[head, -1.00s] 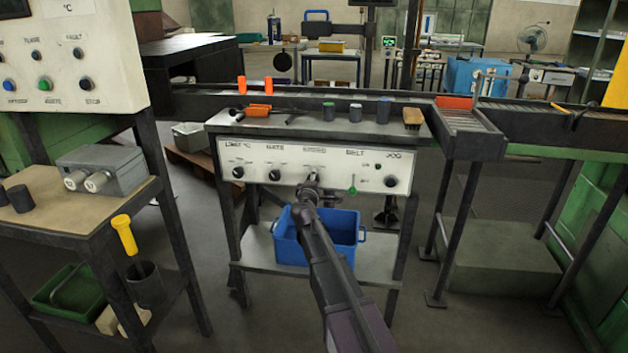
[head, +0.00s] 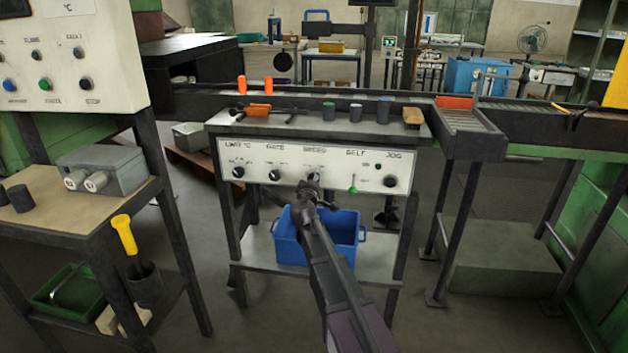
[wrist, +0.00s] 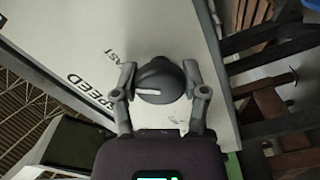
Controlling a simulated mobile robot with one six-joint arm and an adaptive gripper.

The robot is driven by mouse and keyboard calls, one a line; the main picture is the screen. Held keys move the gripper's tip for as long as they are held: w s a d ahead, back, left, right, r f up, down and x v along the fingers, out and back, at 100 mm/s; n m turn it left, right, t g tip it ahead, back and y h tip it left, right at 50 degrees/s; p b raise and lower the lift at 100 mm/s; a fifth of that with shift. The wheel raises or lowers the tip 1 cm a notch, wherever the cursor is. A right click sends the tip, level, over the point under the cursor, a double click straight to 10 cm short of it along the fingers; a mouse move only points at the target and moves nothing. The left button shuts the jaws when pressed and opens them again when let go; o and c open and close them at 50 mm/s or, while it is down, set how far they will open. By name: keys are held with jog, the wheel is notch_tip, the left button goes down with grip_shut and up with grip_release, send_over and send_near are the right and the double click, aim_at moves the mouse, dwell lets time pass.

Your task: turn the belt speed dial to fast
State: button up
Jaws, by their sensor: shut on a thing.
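The belt speed dial (wrist: 160,80) is a dark round knob with a white pointer line, on a white panel (head: 330,160) below the bench top. In the wrist view the word SPEED and part of the word FAST are printed beside it. The pointer line lies nearly level in that view, its outer end towards the left. My gripper (wrist: 160,84) has a finger on each side of the knob and is shut on it. In the head view my gripper (head: 312,184) hides most of the dial.
Other dark knobs (head: 238,173) and a green-tipped lever (head: 352,190) are on the same panel. A blue crate (head: 290,250) stands on the shelf below. A side table (head: 60,215) stands at left.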

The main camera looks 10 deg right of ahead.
jog(key=shift+w, duration=0.1)
jog(key=o, duration=1.2)
jog(key=shift+c, duration=0.2)
jog(key=v, duration=1.2)
jog(key=shift+d, duration=0.1)
